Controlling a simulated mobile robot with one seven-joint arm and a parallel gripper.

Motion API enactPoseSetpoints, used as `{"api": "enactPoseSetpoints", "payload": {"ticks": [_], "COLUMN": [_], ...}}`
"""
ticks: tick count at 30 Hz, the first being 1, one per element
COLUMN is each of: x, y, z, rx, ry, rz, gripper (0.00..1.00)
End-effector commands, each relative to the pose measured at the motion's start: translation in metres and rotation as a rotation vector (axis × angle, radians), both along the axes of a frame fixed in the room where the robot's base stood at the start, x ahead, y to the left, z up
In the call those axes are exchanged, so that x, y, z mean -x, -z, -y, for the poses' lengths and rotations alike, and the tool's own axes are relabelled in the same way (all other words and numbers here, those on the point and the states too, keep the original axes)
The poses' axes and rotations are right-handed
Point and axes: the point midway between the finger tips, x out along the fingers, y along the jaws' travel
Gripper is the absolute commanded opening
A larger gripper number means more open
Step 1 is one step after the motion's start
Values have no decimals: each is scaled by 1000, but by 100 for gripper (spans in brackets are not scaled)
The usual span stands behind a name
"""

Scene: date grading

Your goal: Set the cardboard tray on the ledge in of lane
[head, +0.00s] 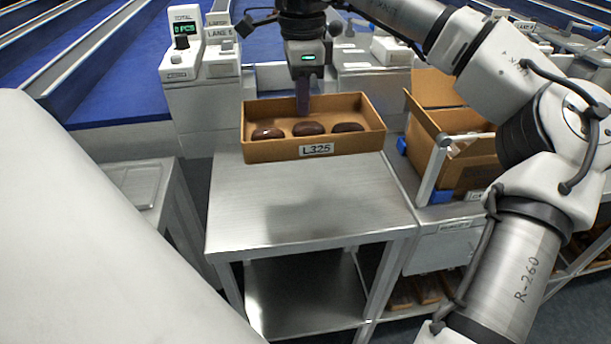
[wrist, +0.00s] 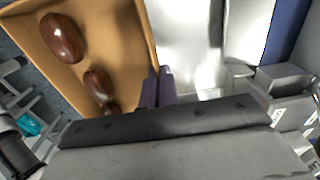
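The open cardboard tray (head: 315,150), labelled L325, holds three dark brown dates. It is over the back part of a bare steel stand (head: 310,205); I cannot tell whether it touches it. My gripper (head: 303,108) points down at the tray's back wall, its dark fingers close together. In the wrist view the tray wall (wrist: 149,40) runs between the fingers (wrist: 158,88), which look shut on it. The tray fills the upper left there, with a pale metal surface (wrist: 185,40) beside it. The ledge is not clearly identifiable in the head view.
A counter post (head: 185,45) reading TOTAL and a lane sign (head: 219,32) stand at back left, before blue lanes (head: 105,95). A larger cardboard box (head: 465,165) sits in a frame to the right. The steel stand's front is clear.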

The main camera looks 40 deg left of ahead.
Motion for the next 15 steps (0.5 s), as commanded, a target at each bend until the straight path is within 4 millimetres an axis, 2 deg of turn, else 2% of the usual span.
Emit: {"api": "enactPoseSetpoints", "payload": {"ticks": [1,9,15], "x": [0,0,0], "y": [15,86,117], "z": [1,1,0], "rx": [2,2,-1], "ry": [0,-1,0], "rz": [-3,-3,-2], "gripper": [0,0,0]}}
